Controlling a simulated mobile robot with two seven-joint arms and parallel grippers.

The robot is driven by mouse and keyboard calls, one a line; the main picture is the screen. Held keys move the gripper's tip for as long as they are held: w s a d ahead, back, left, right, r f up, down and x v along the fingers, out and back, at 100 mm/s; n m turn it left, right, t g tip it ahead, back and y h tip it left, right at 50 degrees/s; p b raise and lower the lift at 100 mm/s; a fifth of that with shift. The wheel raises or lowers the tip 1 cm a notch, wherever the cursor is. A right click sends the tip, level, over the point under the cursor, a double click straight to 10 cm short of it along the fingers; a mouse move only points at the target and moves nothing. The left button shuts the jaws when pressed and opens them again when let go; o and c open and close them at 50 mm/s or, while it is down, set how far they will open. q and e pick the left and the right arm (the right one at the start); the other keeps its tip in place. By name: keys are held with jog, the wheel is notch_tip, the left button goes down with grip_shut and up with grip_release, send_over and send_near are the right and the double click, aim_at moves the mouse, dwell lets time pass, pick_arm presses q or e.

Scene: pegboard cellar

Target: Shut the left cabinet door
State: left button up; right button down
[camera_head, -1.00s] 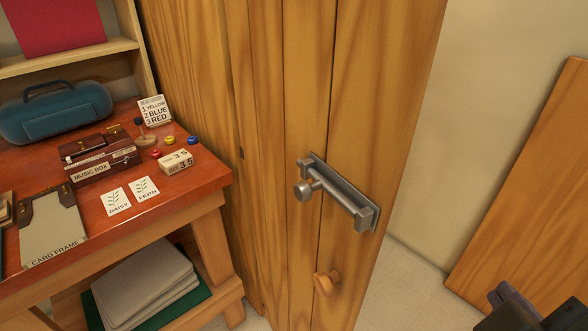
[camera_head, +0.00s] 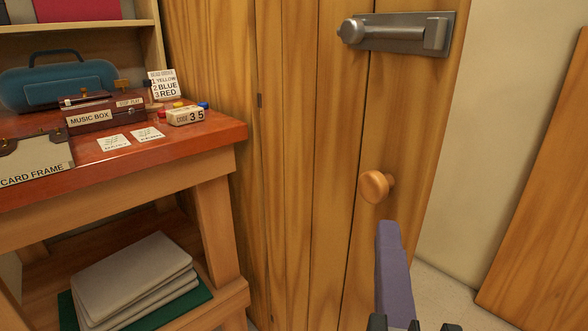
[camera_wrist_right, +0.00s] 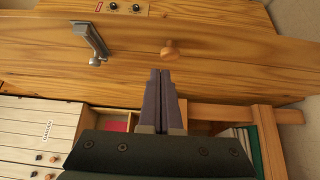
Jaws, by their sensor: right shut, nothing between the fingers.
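The wooden cabinet door (camera_head: 335,150) is a tall planked panel in the middle of the head view. Its right edge stands in front of a pale wall; how far open it is I cannot tell. A grey metal latch (camera_head: 400,33) is on its upper part, with a round wooden knob (camera_head: 376,186) below. My right gripper (camera_head: 388,230) is shut and empty, just below the knob in the head view. In the right wrist view the shut fingers (camera_wrist_right: 160,76) point toward the knob (camera_wrist_right: 169,50), apart from it. My left gripper is out of view.
A red-topped table (camera_head: 215,132) stands left of the door, with a music box (camera_head: 104,113), cards and a code block (camera_head: 186,117).

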send_near(406, 172)
jog(key=w+a, duration=0.2)
jog(key=w, duration=0.2)
jog(key=shift+w+d+p, duration=0.25)
jog(key=shift+d+p, duration=0.15)
jog(key=shift+d, duration=0.2)
jog(key=shift+w+d+p, duration=0.3)
jog(key=shift+d+p, duration=0.1)
jog(key=shift+d, duration=0.2)
jog(key=shift+w+d, duration=0.3)
jog(key=shift+d, duration=0.3)
